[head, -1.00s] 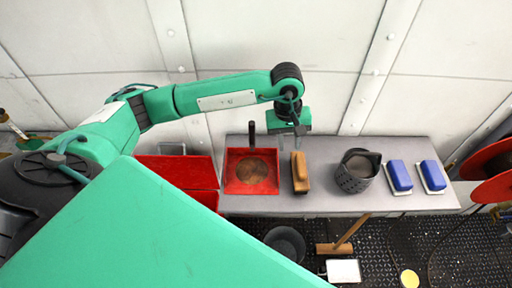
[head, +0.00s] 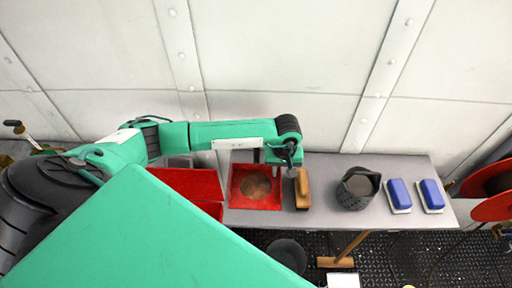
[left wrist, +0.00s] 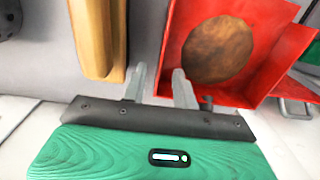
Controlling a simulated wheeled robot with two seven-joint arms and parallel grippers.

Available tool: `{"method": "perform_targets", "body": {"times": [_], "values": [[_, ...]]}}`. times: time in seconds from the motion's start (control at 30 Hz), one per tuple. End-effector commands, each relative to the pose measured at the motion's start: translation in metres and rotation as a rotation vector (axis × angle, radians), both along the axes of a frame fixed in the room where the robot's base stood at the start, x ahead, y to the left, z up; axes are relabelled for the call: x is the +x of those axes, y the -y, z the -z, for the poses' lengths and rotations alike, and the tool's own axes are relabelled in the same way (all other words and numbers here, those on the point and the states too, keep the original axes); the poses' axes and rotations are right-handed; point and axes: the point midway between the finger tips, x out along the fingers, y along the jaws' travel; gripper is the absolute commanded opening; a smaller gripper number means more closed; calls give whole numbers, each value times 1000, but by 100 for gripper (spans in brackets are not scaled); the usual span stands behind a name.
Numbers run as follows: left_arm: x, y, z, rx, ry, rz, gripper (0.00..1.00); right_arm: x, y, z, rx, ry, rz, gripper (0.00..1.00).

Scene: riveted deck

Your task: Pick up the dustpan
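The red dustpan (head: 237,200) lies on the grey table, with a round brown patch in its middle. It also shows at the upper right of the left wrist view (left wrist: 278,65). Its dark handle pointed to the wall in the earlier frame; now my arm mostly covers it. My left gripper (head: 283,162) is over the table's back edge, close to the dustpan's far right corner. In the left wrist view, its two grey fingers (left wrist: 160,86) are apart, with nothing clearly between them. A small dark piece beside the right finger may be the handle. My right gripper is out of view.
A wooden brush (head: 302,190) lies just right of the dustpan. A dark pot (head: 356,190) and two blue blocks (head: 399,194) stand farther right. A red box (head: 190,182) is at the left. The white wall (head: 330,70) is close behind the table.

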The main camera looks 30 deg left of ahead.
Motion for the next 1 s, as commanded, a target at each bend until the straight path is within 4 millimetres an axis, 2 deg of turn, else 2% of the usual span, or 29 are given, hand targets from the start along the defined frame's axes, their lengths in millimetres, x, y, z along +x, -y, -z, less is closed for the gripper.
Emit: {"method": "perform_targets", "body": {"times": [0.03, 0.23, 0.5, 0.67, 1.0], "values": [[-1, 1, 2, -1, -4, -2, 29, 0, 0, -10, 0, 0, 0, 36], [0, 1, 26, 0, -2, -1, 29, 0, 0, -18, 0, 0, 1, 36], [1, 1, 31, -1, 1, -1, 29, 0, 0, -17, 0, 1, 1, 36], [1, 1, 31, -1, 1, 0, 0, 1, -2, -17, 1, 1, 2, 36], [1, 1, 30, -1, 1, -1, 0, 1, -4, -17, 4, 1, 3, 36]]}}
